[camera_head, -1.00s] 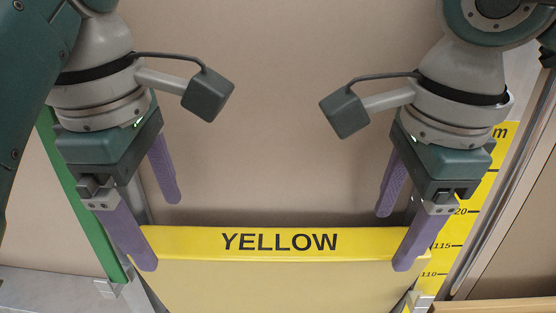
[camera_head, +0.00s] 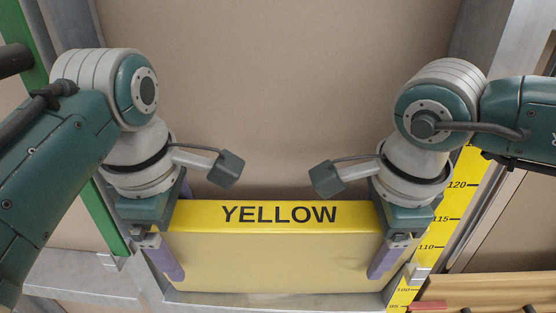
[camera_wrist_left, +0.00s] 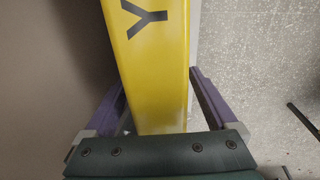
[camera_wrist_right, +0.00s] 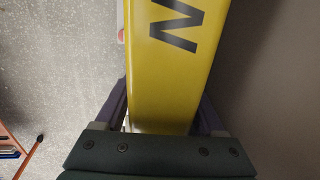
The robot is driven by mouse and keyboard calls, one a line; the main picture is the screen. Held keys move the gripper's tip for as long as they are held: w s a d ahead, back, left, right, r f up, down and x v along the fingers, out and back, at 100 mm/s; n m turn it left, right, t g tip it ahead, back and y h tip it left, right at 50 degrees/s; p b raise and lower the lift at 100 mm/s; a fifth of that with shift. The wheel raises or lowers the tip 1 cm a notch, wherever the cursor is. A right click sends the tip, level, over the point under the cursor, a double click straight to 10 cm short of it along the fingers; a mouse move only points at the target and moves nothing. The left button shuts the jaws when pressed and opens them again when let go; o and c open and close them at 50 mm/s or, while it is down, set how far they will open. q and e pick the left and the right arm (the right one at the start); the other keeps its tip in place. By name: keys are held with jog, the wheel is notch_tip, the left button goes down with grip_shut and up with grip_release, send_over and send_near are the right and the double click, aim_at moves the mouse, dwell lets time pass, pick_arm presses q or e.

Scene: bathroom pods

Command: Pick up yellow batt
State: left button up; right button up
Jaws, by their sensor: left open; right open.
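The yellow batt (camera_head: 280,216) is a wide slab with a yellow top edge lettered "YELLOW" and a pale front face. It stands upright on a metal ledge against the beige back wall. My left gripper (camera_head: 175,250) is at its left end, open, with purple fingers on either side of the batt. The left wrist view shows the batt (camera_wrist_left: 158,60) between the fingers with a gap. My right gripper (camera_head: 385,250) is open at the right end. The right wrist view shows the batt (camera_wrist_right: 175,70) between its fingers. The rear fingers are mostly hidden in the head view.
A green upright strip (camera_head: 105,215) is left of the batt. A yellow measuring scale (camera_head: 455,205) with numbers runs up the right side beside a metal frame. Wooden boards (camera_head: 480,290) lie at the lower right. The wall above the batt is clear.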

pick_arm(q)
jog(key=c, duration=1.1)
pick_arm(e)
grip_shut()
pick_arm(q)
grip_shut()
jog(key=shift+r, duration=0.1)
pick_arm(e)
jog(key=shift+r, duration=0.1)
